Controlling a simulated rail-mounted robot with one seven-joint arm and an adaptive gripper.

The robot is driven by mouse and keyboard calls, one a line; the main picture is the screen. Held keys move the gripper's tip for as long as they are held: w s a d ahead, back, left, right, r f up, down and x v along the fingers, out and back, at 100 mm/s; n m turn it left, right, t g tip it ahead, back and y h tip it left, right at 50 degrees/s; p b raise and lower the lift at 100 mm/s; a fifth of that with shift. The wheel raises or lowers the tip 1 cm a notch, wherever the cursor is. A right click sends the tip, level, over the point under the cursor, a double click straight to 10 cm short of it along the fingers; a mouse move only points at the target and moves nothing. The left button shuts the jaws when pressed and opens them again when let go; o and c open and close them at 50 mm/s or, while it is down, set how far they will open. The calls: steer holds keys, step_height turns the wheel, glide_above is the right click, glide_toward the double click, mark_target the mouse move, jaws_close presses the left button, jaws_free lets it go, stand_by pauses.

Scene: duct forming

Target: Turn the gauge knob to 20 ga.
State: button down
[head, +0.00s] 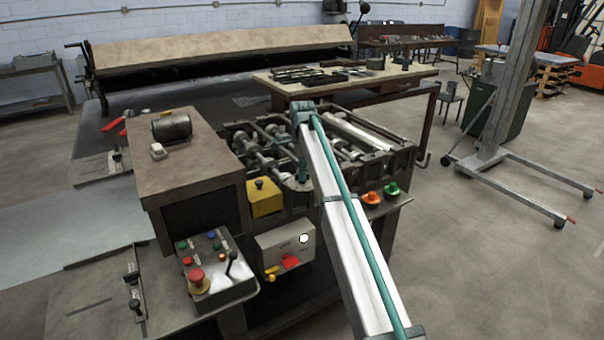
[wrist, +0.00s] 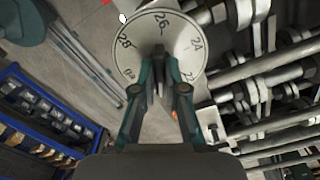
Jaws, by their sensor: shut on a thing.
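The gauge dial (wrist: 128,64) is a pale round plate in the wrist view, with 28 at upper left, 26 at the top, 24 at right and 22 at lower right. The numeral 20 is not readable there. A dark narrow knob (wrist: 160,60) stands at the dial's centre. My gripper (wrist: 160,88) has its teal fingers on both sides of the knob and is shut on it. The fingers hide the lower part of the dial. In the head view my arm reaches over the roller machine (head: 372,155), and the dial is not clearly seen there.
Metal rollers (wrist: 285,75) lie close to the right of the dial. A blue crate (wrist: 40,85) is at lower left in the wrist view. In the head view, a control box (head: 217,262), a yellow block (head: 265,203) and orange (head: 371,198) and green (head: 391,188) knobs stand around the machine.

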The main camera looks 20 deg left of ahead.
steer(key=shift+r+m, duration=0.1)
steer(key=shift+m, duration=0.5)
steer(key=c, duration=1.2)
jaws_free()
step_height(320, 180, up, 12)
steer(key=shift+f, duration=0.1)
